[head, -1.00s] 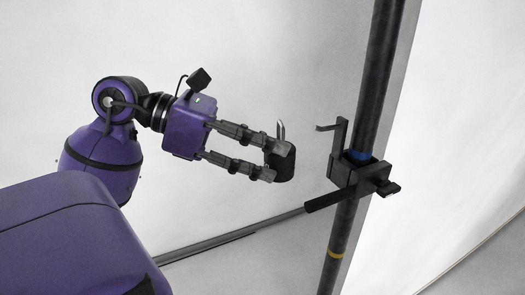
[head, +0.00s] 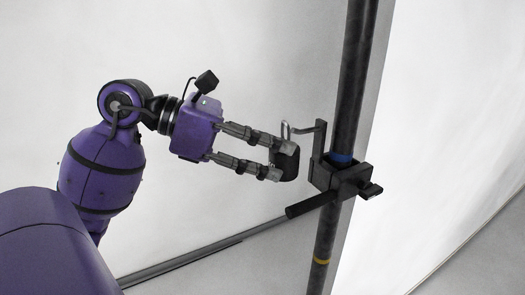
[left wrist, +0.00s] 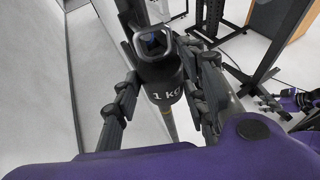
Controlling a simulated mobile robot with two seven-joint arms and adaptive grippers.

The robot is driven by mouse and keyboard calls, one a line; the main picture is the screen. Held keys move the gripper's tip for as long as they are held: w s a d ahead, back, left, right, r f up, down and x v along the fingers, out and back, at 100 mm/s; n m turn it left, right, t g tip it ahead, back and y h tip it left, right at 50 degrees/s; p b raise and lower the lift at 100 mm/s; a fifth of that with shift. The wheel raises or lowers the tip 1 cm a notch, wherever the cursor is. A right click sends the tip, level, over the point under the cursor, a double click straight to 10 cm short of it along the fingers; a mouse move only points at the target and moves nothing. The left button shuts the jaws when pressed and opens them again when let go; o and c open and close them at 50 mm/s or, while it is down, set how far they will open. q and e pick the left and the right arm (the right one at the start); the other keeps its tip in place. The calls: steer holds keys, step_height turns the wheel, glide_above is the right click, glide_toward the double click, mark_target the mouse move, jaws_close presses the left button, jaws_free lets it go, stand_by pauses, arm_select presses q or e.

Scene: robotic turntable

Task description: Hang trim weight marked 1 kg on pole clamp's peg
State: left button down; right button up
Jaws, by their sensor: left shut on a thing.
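My left gripper (head: 279,160) is shut on the trim weight (head: 287,163), a dark cylinder with a metal loop (head: 285,130) on top. In the left wrist view the weight (left wrist: 165,92) shows "1 kg" between the fingers (left wrist: 163,84), and its square-shaped loop (left wrist: 152,43) is toward the top. The pole clamp (head: 331,176) is a black block on the pole, just right of the weight. Its upright arm (head: 319,140) bears a thin peg (head: 302,130) pointing left. The loop overlaps the peg's tip in the head view; I cannot tell whether the peg passes through it.
The dark pole (head: 357,80) runs top to bottom with a blue band and a yellow band (head: 320,261). Pale walls surround the scene. In the left wrist view, dark stands (left wrist: 265,60) are at the right.

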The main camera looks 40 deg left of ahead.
arm_select(q)
steer(key=shift+w+d, duration=0.25)
steer(key=shift+w, duration=0.25)
steer(key=shift+w+d, duration=0.2)
steer(key=shift+w, duration=0.3)
steer(key=shift+w+d+f+b, duration=0.15)
steer(key=shift+w+f+b, duration=0.15)
steer(key=shift+w+b, duration=0.2)
steer(key=shift+w+f, duration=0.1)
steer(key=shift+w, duration=0.05)
steer(key=shift+d, duration=0.1)
